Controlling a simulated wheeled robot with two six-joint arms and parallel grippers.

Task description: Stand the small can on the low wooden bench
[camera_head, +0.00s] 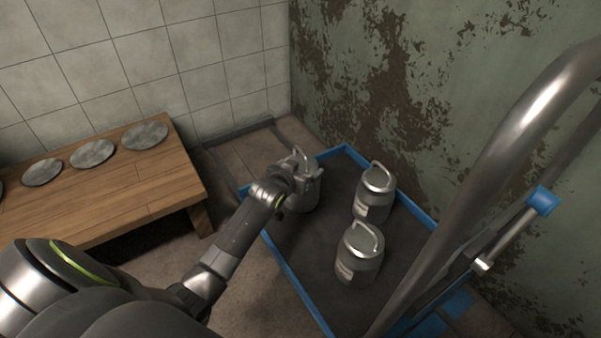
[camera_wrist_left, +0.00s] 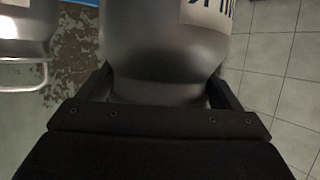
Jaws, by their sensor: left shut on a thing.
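My left gripper (camera_head: 302,172) is shut on a small grey metal can (camera_head: 304,195) at the far left corner of the blue-edged trolley. The gripper hides part of this can in the head view. In the left wrist view the can (camera_wrist_left: 165,50) fills the space between the fingers, with part of a label at the top. I cannot tell whether it touches the trolley bed. The low wooden bench (camera_head: 130,187) stands to the left, with several round grey discs (camera_head: 93,153) in a row on its top. My right gripper is not in view.
Two more cans, one farther back (camera_head: 374,194) and one nearer (camera_head: 360,255), stand on the trolley (camera_head: 290,275) to the right. A thick metal handle (camera_head: 500,150) rises at the right. A tiled wall and a peeling green wall close off the back.

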